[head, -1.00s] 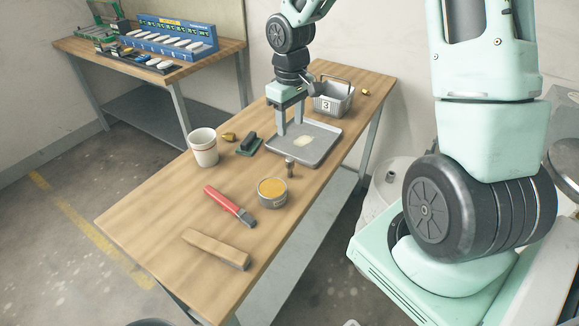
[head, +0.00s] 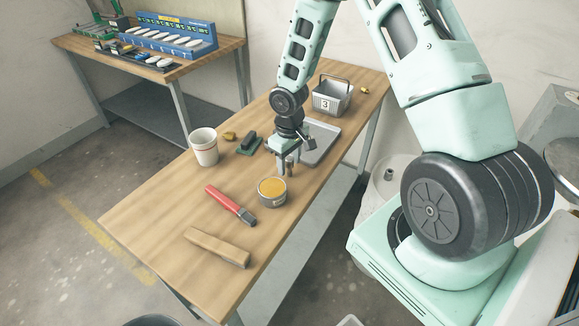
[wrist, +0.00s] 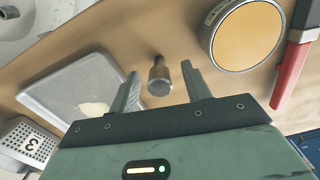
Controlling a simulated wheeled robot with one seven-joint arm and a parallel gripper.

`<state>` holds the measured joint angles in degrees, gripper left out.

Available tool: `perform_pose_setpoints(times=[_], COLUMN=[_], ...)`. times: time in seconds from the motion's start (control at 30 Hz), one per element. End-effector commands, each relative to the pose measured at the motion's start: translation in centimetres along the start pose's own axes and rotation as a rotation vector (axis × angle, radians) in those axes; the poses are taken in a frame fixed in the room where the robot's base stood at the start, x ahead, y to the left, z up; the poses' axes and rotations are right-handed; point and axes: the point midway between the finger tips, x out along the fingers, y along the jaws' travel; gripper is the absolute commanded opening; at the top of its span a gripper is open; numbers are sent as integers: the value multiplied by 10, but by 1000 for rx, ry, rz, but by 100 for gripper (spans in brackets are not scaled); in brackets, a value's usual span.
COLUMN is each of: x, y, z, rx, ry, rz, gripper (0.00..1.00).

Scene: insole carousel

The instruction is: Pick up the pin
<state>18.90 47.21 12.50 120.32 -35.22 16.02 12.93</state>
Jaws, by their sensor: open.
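The pin (wrist: 159,76) is a small grey metal cylinder with a narrower upper part and a wider end. In the wrist view it lies in line with the gap between the two fingers of my gripper (wrist: 160,70), which are open and empty. I cannot tell how far the fingertips are from it. In the head view my gripper (head: 286,168) points down over the wooden table, just behind the round tin. The pin is largely hidden among the fingers there.
A round tin of yellow-orange material (head: 272,190) stands close in front of the gripper. A grey tray (head: 322,147) with a pale piece (wrist: 94,109) is behind. A red-handled tool (head: 229,204), wooden block (head: 217,247), white cup (head: 204,147) and numbered basket (head: 331,97) surround it.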

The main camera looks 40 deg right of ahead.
Motion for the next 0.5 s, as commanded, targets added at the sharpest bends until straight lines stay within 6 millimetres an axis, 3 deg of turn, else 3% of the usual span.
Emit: perform_pose_setpoints(times=[0.33,0.5], x=[8,8], y=[0,0], z=[0,0], rx=[-1,-1], ry=[1,1], rz=[1,1], gripper=[45,0])
